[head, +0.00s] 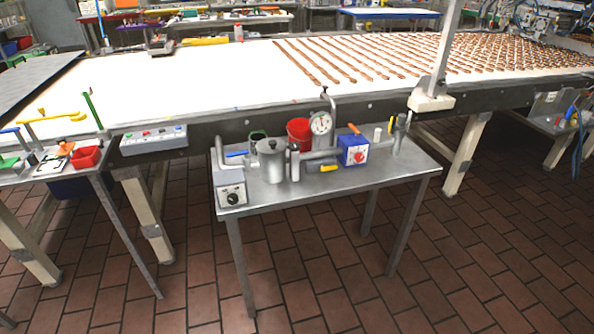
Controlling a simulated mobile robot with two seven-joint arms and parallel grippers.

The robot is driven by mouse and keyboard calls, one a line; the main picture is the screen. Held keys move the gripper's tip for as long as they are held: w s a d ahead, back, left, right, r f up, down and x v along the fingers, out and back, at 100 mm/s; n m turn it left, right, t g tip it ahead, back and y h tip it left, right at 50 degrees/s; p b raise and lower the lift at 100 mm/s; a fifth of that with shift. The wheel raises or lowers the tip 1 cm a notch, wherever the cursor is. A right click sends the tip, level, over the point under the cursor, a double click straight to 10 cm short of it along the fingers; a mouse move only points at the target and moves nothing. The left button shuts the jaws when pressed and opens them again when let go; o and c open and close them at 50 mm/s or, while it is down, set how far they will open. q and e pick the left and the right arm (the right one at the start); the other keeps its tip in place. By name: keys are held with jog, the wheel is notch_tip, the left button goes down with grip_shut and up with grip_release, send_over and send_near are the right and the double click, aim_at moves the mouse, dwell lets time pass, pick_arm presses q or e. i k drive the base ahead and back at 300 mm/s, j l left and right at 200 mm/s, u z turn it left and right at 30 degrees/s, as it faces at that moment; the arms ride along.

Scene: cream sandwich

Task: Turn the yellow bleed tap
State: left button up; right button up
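A small steel table (335,190) with pipework stands in the middle of the view. A yellow handle (328,168) sits low at the front of the pipework, left of a blue box (353,150). A second, smaller yellow piece (391,125) stands upright near the right end of the pipe. I cannot tell from this view which of the two is the bleed tap. Both are small in the picture. Neither of my grippers shows in the head view.
Around the pipework are a dial gauge (321,123), a red bucket (299,133), a steel pot (271,160), a blue handle (237,154), an orange handle (354,129) and a grey control box (230,190). A long white conveyor (210,75) runs behind. The tiled floor in front is clear.

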aim_at(330, 168)
jog(key=i+l+u, duration=0.2)
jog(key=u, duration=0.2)
jog(key=i+l+u, duration=0.15)
jog(key=l+u, duration=0.25)
jog(key=i+l+u, duration=0.15)
jog(key=l+u, duration=0.5)
jog(key=u, duration=0.15)
jog(key=i+l, duration=0.05)
